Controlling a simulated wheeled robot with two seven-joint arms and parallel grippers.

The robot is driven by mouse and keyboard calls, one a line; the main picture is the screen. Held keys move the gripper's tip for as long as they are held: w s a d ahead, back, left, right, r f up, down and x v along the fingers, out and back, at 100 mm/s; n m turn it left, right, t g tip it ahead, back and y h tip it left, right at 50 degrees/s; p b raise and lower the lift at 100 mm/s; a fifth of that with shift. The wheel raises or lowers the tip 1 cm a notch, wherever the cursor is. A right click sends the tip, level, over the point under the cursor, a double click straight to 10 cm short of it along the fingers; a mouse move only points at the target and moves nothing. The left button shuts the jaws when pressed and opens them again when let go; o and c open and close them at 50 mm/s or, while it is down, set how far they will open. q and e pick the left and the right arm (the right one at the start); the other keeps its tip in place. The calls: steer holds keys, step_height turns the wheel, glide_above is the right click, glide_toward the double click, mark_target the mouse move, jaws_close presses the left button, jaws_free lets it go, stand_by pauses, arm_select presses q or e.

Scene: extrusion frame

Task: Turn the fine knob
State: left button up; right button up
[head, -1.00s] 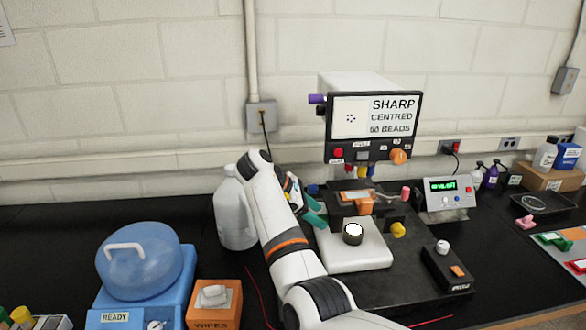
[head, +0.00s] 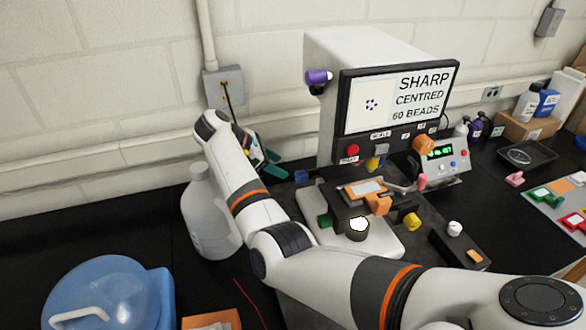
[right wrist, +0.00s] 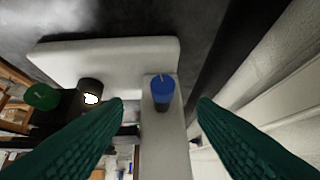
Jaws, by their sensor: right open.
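A microscope (head: 385,238) with a pale base and a dark stage stands under a screen (head: 402,100) reading SHARP, CENTRED, 60 BEADS. Its knobs include a blue one (head: 301,176), a green one (head: 325,220) and a yellow one (head: 411,221); no label readable here tells which is the fine knob. My right gripper (head: 272,166) is left of the blue knob, apart from it. In the right wrist view the open teal fingers (right wrist: 160,101) lie either side of the blue knob (right wrist: 163,90), with nothing between them touched. The green knob (right wrist: 42,97) is farther left there. My left gripper is not in view.
A white jug (head: 208,215) stands left of my right arm. A blue-lidded device (head: 105,290) is at the front left. A small control box (head: 460,243) and a display unit (head: 443,160) stand right of the microscope. The wall is close behind.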

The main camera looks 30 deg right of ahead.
mark_target(296, 175)
steer(key=x, duration=0.2)
steer(key=p+x, duration=0.1)
steer(key=x, duration=0.1)
steer(key=p+x, duration=0.1)
steer(key=x, duration=0.1)
steer(key=shift+w+d+f, duration=0.2)
steer(key=shift+x, duration=0.75)
steer(key=shift+c, duration=0.3)
steer(key=c, duration=0.9)
